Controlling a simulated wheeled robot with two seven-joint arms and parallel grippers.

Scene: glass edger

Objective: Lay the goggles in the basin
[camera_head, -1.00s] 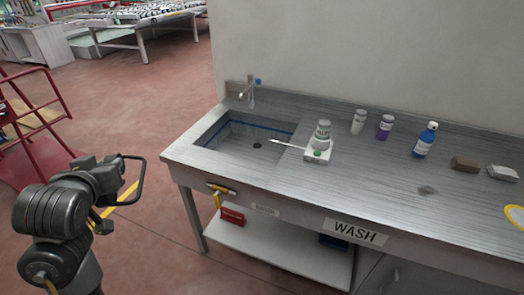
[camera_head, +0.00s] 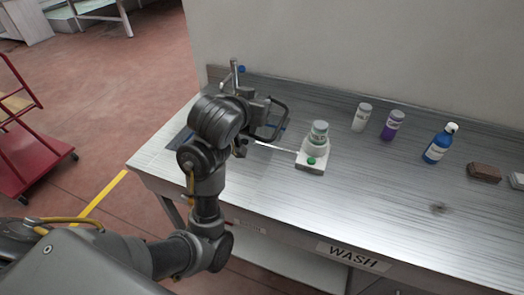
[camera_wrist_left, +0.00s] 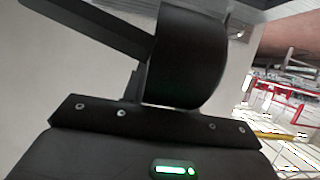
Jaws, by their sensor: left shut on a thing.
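The steel basin (camera_head: 180,142) with its blue line is sunk in the left of the bench, mostly hidden by my left arm. My left gripper (camera_head: 243,147) is over the basin area, its fingertips largely hidden behind the wrist. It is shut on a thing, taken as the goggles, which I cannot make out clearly. A dark loop (camera_head: 272,122) sticks out to the right of it. A black curved band (camera_wrist_left: 185,55) stands above the gripper body in the left wrist view. I cannot tell whether these are goggles or gripper. My right gripper is out of view.
Right of the basin, a small white tray (camera_head: 312,168) holds a grey-green jar (camera_head: 318,134); a thin white tool reaches left from it. A faucet (camera_head: 234,75) stands behind. White, purple and blue bottles (camera_head: 438,145) stand further right. The front middle of the bench is clear.

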